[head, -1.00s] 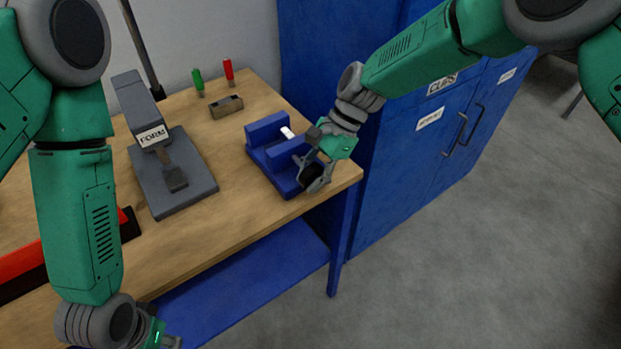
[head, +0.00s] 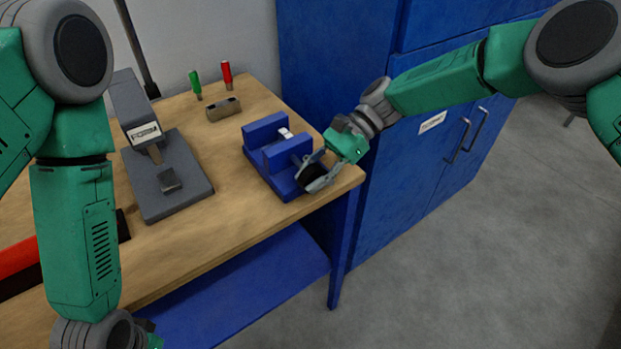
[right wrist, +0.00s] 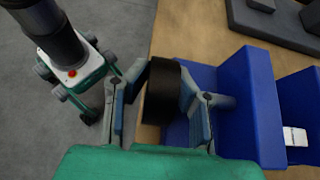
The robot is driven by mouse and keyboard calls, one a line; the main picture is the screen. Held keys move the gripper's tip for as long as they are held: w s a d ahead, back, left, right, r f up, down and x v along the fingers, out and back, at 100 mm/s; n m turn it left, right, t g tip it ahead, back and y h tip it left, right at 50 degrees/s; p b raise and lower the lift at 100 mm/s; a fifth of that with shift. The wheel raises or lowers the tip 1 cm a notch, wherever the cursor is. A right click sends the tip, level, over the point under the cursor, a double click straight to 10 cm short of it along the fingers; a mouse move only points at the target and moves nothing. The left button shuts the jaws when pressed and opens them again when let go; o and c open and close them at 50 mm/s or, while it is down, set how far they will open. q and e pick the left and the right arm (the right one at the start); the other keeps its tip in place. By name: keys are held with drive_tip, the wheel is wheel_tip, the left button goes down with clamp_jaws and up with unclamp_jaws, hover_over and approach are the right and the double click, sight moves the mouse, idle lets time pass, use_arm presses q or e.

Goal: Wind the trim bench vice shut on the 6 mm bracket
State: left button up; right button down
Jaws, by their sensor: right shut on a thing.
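The blue trim bench vice (head: 283,185) sits near the right front corner of the wooden bench. A small white piece, seemingly the bracket (head: 285,133), stands between its two jaws and also shows in the right wrist view (right wrist: 295,137). In that view I cannot tell whether the jaws touch it. My right gripper (head: 314,174) is shut on the black vice handle (right wrist: 162,92) at the vice's front side, with one finger on each side of it. My left gripper (head: 152,341) is mostly cut off at the bottom edge, clear of the vice.
A grey forming press (head: 175,197) stands left of the vice. A grey-brown block (head: 224,109), a green-handled tool (head: 195,83) and a red-handled tool (head: 227,73) are behind. A blue cabinet (head: 390,190) stands right of the bench. Grey floor is open beyond.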

drive_tip(key=shift+w+r, duration=0.15)
drive_tip(key=c, duration=1.5)
unclamp_jaws()
drive_tip(key=shift+o, duration=0.5)
drive_tip(key=shift+a, duration=0.1)
drive_tip(key=v, duration=1.2)
